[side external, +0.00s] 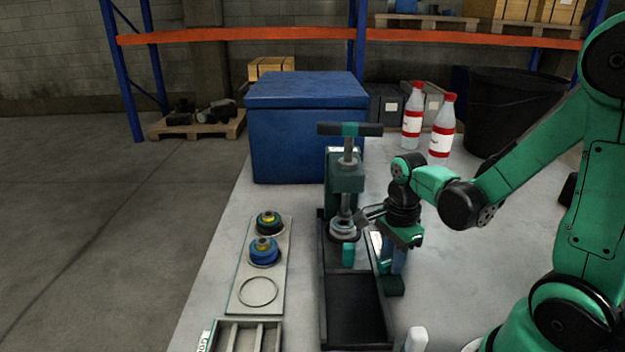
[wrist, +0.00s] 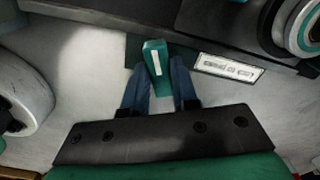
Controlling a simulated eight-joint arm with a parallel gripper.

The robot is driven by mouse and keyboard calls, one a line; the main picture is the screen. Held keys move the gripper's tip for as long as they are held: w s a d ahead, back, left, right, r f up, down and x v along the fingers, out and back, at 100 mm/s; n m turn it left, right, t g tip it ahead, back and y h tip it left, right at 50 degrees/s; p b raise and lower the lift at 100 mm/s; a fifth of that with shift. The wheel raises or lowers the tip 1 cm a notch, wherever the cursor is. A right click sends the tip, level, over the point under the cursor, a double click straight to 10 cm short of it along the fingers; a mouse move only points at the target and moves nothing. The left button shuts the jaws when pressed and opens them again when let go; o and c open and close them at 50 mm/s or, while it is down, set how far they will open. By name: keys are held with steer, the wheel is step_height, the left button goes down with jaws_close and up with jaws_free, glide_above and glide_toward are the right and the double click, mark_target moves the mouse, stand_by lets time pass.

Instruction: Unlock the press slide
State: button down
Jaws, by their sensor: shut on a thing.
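The press (side external: 346,172) stands on the table with a dark T-handle (side external: 350,129) on top. A black tray-like bed (side external: 356,310) extends from its foot toward the camera. My gripper (side external: 396,268) is just right of the press, pointing down. In the wrist view, the blue fingers of my gripper (wrist: 158,88) are shut on a teal lever (wrist: 155,60) with a white stripe. The lever stands beside the dark press edge. A white label plate (wrist: 228,67) is right of it; its text is unreadable. In the side view the lever is mostly hidden by my gripper.
A grey plate (side external: 246,292) holding two round parts (side external: 265,252) lies left of the press. A compartment tray (side external: 246,337) is in front of it. A blue box (side external: 300,125) stands behind. Two red-capped bottles (side external: 441,130) and a black bin (side external: 510,110) are at back right.

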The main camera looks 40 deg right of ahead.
steer(key=n, duration=0.5)
steer(key=shift+n, duration=0.5)
steer(key=n, duration=0.3)
steer(key=shift+n, duration=0.4)
